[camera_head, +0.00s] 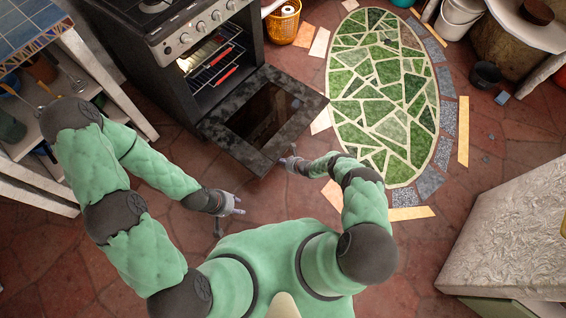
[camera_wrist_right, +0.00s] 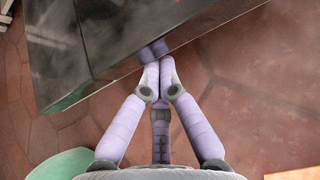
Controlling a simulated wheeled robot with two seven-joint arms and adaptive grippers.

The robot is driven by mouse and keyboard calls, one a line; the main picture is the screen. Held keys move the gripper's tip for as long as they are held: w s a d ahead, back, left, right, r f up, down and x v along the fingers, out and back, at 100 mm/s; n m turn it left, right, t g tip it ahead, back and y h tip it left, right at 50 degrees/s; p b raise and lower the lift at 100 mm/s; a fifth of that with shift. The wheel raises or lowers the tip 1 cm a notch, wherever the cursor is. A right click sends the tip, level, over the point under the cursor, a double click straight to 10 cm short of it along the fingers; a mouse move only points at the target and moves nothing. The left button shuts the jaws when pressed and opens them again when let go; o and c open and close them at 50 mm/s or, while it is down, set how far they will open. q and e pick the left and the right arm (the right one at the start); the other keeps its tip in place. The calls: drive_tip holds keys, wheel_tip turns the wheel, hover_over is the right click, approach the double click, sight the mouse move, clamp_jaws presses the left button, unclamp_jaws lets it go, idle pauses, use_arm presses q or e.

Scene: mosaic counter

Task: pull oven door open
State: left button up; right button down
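The oven (camera_head: 205,40) stands at the top left in the head view. Its dark door (camera_head: 297,104) is swung far down, and the lit inside with its racks is exposed. My right gripper (camera_head: 290,160) is at the door's outer edge, near its lower corner. In the right wrist view the door (camera_wrist_right: 100,45) fills the upper left, and my right gripper's fingers (camera_wrist_right: 157,78) are drawn together with their tips at its edge. I cannot tell whether they press on it. My left gripper (camera_head: 236,206) is apart from the door, below and left of it; its fingers are too small to judge.
A green mosaic (camera_head: 385,100) lies in the floor right of the door. A shelf unit (camera_head: 90,75) stands left of the oven. A yellow basket (camera_head: 283,22) stands right of the oven, and a pale textured counter (camera_head: 515,230) is at the lower right.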

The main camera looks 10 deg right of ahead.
wheel_tip(320, 180, up, 16)
drive_tip(key=w+a+g+h+p, duration=0.1)
drive_tip(key=w+p, duration=0.1)
drive_tip(key=p, duration=1.1)
drive_tip(key=shift+w+a+f+g, duration=0.15)
drive_tip(key=shift+w+a+g, duration=0.1)
drive_tip(key=shift+g, duration=0.15)
drive_tip(key=shift+d+f+h, duration=0.1)
drive_tip(key=shift+h, duration=0.2)
